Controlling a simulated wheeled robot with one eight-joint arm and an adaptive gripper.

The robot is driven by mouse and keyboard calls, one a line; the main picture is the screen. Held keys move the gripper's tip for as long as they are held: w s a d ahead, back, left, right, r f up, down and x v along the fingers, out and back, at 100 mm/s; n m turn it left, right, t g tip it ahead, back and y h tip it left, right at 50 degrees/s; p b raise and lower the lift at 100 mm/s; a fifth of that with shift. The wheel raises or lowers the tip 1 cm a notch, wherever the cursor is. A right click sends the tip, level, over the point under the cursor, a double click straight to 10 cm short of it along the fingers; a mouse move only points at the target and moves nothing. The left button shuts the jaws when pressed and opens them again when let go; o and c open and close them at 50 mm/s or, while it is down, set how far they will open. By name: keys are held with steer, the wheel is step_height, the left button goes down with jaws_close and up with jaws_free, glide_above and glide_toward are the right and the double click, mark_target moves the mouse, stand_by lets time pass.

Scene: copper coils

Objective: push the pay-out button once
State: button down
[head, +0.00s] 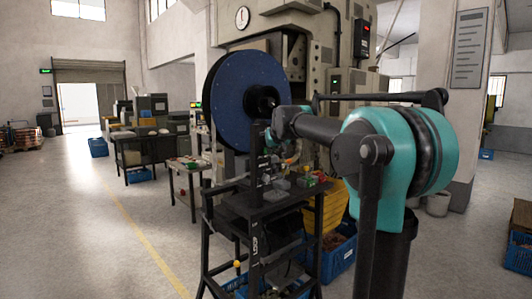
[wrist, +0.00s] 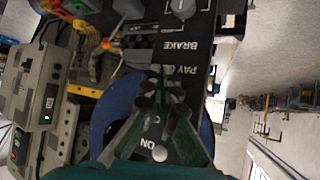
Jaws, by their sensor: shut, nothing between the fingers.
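In the wrist view a dark control panel (wrist: 198,72) appears upside down, with white lettering reading "BRAKE" and "PAY O…", the rest covered. My gripper (wrist: 160,78) is shut and empty, its green and dark fingertips in front of the panel at the "PAY" lettering. The pay-out button itself cannot be made out; the fingers cover that area. I cannot tell whether the tips touch the panel. In the head view my arm reaches to the black stand (head: 262,210) before the blue reel (head: 233,107), and the gripper is too small to judge there.
A grey knob (wrist: 183,8) sits by the brake lettering. Small parts lie on the stand's shelf, and yellow bins (head: 327,222) and a blue crate (head: 340,257) stand beside it.

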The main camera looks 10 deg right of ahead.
stand_by(0.4)
steer(key=shift+w+a, duration=0.25)
steer(key=shift+w, duration=0.1)
steer(key=shift+w+a, duration=0.3)
steer(key=shift+w, duration=0.1)
stand_by(0.8)
stand_by(0.4)
steer(key=shift+s+d, duration=0.55)
steer(key=shift+s, duration=0.2)
steer(key=s+d, duration=0.1)
steer(key=s, duration=0.1)
steer(key=s+d, duration=0.2)
stand_by(0.4)
stand_by(0.4)
